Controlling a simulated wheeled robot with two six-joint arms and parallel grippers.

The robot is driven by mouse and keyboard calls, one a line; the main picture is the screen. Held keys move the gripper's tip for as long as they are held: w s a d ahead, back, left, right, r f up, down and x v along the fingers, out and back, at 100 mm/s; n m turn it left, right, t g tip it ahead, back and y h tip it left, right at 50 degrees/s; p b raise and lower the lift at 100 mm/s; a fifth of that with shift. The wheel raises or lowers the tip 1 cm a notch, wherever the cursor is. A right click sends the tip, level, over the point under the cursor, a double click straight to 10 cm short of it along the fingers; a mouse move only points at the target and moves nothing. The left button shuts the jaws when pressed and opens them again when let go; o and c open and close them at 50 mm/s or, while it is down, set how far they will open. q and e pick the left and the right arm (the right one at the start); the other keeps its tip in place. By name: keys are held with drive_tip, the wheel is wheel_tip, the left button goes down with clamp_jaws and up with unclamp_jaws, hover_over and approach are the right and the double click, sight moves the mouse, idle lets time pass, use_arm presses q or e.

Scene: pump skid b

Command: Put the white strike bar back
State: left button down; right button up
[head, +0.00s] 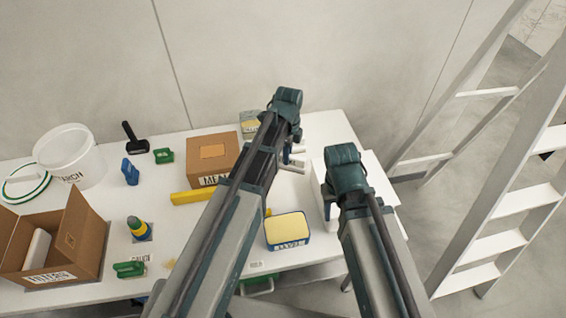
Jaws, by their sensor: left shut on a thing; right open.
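My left gripper (293,158) is at the far right part of the white table, mostly hidden behind its own wrist. It is shut on a pale piece, which I take to be the white strike bar (292,169); only a short end shows beside the arm. My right gripper (328,204) is open, low over a white box-like thing (371,171) at the table's right end, and largely hidden by its wrist. A yellow bar (192,197) lies on the table, partly under my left arm.
The table (175,235) holds a brown carton (212,152), an open carton (85,236) with a white block (38,248), a white bucket (70,155), a yellow-topped tub (287,230), a black-headed tool (134,139) and small green and blue items. A ladder (500,205) stands at right.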

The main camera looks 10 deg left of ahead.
use_arm(q)
drive_tip(key=s+n, duration=0.1)
drive_tip(key=n, duration=0.1)
drive_tip(key=s+n, duration=0.1)
drive_tip(key=n, duration=0.1)
drive_tip(key=s+n, duration=0.2)
drive_tip(key=shift+s+a+r, duration=0.1)
drive_tip(key=shift+a+r, duration=0.05)
drive_tip(key=shift+a, duration=0.15)
use_arm(e)
drive_tip(key=shift+r, duration=0.15)
use_arm(q)
wheel_tip(320, 180, down, 14)
drive_tip(key=b, duration=1.3)
drive_tip(key=shift+r, duration=0.2)
use_arm(e)
wheel_tip(320, 180, down, 14)
drive_tip(key=shift+r, duration=0.25)
use_arm(q)
drive_tip(key=shift+f+b, duration=0.2)
drive_tip(key=shift+b, duration=0.2)
use_arm(e)
drive_tip(key=shift+f, duration=0.25)
use_arm(q)
drive_tip(key=c, duration=0.7)
unclamp_jaws()
wheel_tip(320, 180, up, 14)
drive_tip(key=p, duration=1.4)
use_arm(e)
wheel_tip(320, 180, up, 14)
